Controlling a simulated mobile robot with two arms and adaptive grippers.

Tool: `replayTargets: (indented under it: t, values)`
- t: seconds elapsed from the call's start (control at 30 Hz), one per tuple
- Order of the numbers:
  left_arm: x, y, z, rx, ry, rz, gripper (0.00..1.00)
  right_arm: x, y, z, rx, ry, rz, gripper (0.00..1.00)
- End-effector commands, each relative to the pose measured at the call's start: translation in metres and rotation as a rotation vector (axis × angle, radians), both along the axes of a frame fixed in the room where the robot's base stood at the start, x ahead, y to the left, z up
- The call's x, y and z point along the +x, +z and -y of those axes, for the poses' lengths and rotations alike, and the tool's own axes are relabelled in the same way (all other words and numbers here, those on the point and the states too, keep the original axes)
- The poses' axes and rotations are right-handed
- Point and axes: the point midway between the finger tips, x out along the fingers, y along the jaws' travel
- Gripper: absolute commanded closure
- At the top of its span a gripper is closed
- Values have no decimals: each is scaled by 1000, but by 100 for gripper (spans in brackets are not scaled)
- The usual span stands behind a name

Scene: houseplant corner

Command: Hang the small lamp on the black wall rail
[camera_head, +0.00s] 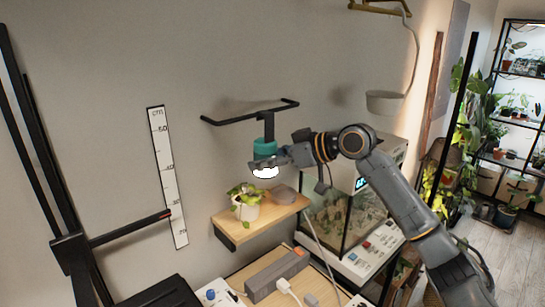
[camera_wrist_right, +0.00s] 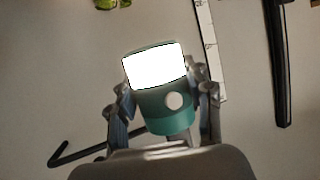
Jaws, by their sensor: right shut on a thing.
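The small lamp (camera_head: 264,149) has a teal body and a bright white lit end that faces down in the head view. My right gripper (camera_head: 268,163) is shut on it. In the wrist view the lamp (camera_wrist_right: 165,113) sits between both fingers, with a pale round button on its side. The black wall rail (camera_head: 240,116) is fixed to the wall, just above the lamp. A dark upright piece spans between rail and lamp; I cannot tell whether the lamp hangs on the rail. Part of the rail (camera_wrist_right: 85,146) shows behind my gripper in the wrist view. My left gripper is out of view.
A glass terrarium (camera_head: 335,215) stands to the right. A cm scale (camera_head: 168,178) is on the wall at left. Power strips lie below.

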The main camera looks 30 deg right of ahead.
Motion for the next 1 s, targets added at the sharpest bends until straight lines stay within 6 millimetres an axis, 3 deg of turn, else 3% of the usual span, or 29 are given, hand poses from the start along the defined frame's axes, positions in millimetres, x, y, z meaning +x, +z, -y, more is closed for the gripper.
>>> replayTargets:
  t: [0.43, 1.0]
  values:
    - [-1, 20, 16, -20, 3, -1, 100, 36, 3, -5, 2, 0, 3, 88]
    - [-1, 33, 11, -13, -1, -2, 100, 80, 2, -12, 1, 1, 2, 88]
